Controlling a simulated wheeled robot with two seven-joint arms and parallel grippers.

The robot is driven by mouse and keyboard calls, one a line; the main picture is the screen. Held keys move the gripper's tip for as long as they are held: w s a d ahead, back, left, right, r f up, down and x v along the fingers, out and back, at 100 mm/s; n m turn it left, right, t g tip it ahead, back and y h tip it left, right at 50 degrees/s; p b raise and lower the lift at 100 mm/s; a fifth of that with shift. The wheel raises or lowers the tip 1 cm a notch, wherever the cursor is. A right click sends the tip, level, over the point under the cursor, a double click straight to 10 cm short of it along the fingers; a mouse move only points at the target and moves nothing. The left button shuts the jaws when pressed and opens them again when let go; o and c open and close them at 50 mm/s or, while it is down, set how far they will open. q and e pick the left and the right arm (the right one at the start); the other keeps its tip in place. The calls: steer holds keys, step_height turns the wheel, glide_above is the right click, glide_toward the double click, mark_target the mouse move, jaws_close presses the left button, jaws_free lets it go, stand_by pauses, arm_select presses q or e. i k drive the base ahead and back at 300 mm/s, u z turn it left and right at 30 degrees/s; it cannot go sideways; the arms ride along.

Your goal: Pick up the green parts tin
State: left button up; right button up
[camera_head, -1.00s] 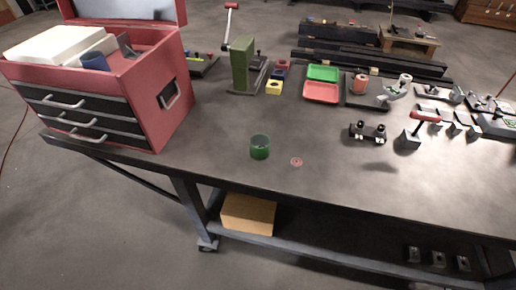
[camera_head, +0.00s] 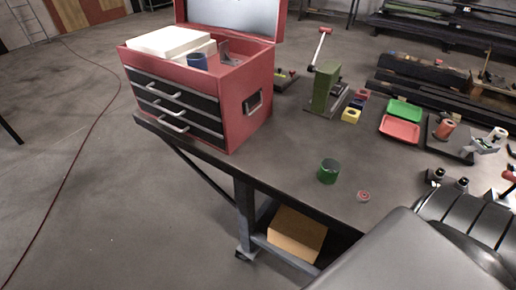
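The green parts tin (camera_head: 328,171) is a small open-topped cylinder. It stands upright on the dark workbench (camera_head: 285,163), near its front edge and to the right of the red tool chest. Nothing touches it. A grey and black part of my own arm fills the lower right of the view, apart from the tin in the picture. Neither of my grippers shows.
A small red disc (camera_head: 363,196) lies right of the tin. The red tool chest (camera_head: 247,122) with its lid raised stands left. A green press (camera_head: 325,88), a green tray (camera_head: 405,110) and a red tray (camera_head: 399,130) are behind. The bench around the tin is clear.

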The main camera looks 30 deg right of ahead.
mark_target(327, 178)
steer(key=u, duration=0.85)
steer(key=k, duration=1.65)
steer(key=z, duration=2.5)
